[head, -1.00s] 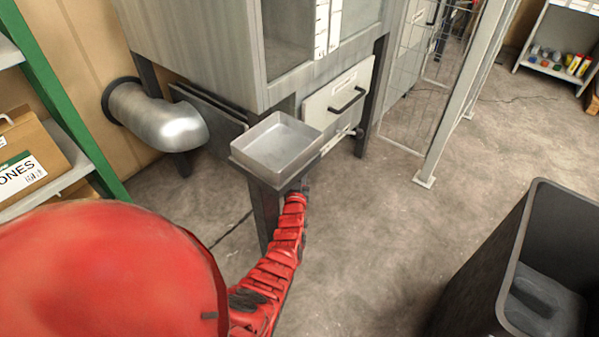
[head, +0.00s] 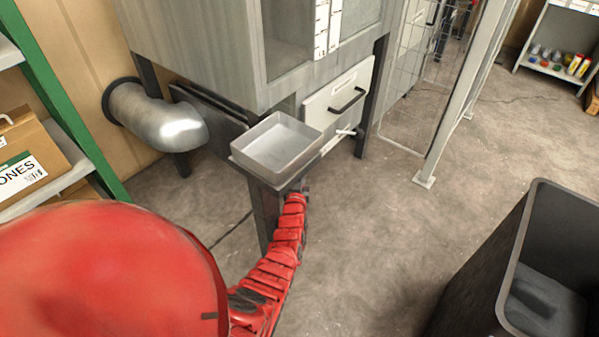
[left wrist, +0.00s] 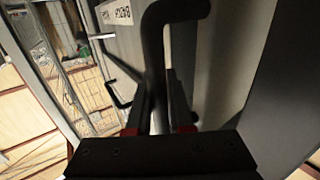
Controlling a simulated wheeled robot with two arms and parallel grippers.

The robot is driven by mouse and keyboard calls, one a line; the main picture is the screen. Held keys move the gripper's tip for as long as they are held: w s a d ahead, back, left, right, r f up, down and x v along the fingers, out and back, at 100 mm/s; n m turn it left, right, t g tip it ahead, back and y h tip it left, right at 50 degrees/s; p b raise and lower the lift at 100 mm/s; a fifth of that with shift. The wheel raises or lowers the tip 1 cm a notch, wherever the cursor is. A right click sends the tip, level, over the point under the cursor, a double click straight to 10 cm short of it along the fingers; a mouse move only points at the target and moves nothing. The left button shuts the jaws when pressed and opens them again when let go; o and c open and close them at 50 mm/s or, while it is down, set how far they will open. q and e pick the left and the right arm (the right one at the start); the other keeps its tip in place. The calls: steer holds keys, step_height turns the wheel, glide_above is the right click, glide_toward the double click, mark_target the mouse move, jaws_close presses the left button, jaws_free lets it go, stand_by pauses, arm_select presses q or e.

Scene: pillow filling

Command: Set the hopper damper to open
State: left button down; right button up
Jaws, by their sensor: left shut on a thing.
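The grey metal hopper cabinet (head: 200,60) stands at the top, with a square metal tray (head: 278,148) on its front. My left arm reaches up from the bottom in the head view. Its gripper end (head: 304,186) is beside and below the tray, partly hidden there. In the left wrist view my left gripper (left wrist: 160,128) is shut on a dark bent handle (left wrist: 155,60) that curves to the right at its top. I take this to be the damper handle; it is hidden in the head view. My right gripper is not in view.
A pale panel with a black pull handle (head: 348,100) is right of the tray, with a small white bar (head: 345,132) below it. A wire mesh frame (head: 420,90) stands to the right. A dark bin (head: 510,250) is at lower right. The floor between is clear.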

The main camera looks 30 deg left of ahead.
arm_select(q)
steer(key=shift+d, duration=0.1)
stand_by(0.5)
steer(key=s+d+p, duration=0.1)
steer(key=d+p, duration=0.4)
steer(key=d, duration=1.7)
steer(key=shift+s, duration=0.4)
steer(key=shift+d, duration=0.2)
steer(key=c, duration=0.8)
jaws_free()
